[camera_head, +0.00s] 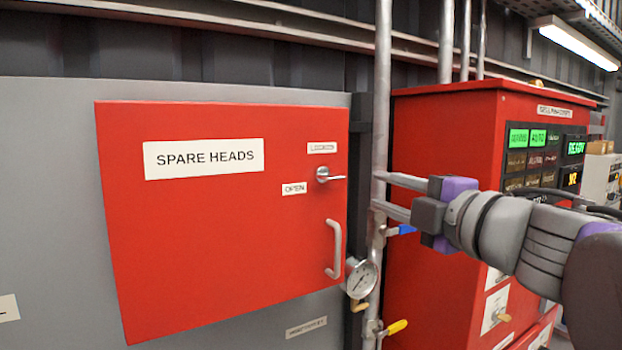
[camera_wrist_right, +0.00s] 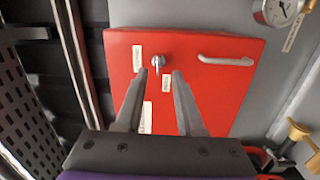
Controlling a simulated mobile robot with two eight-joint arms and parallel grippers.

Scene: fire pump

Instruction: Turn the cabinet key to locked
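The red cabinet (camera_head: 220,240) has a SPARE HEADS label and a shut door. Its small silver key (camera_head: 328,175) sits near the upper right of the door, with its lever reaching to the right in the head view. A label that seems to read LOCKED (camera_head: 322,148) is above the key, and an OPEN label (camera_head: 294,189) is to its lower left. My right gripper (camera_head: 378,191) is open and empty, to the right of the key and apart from it. In the right wrist view the key (camera_wrist_right: 157,62) shows between and beyond the fingertips (camera_wrist_right: 160,74). My left gripper is not in view.
A grey door handle (camera_head: 335,250) is below the key. A vertical pipe (camera_head: 381,110) stands right of the cabinet, with a gauge (camera_head: 360,280), a blue lever (camera_head: 402,230) and a yellow lever (camera_head: 395,328) near it. A red control panel (camera_head: 440,140) stands behind my right arm.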

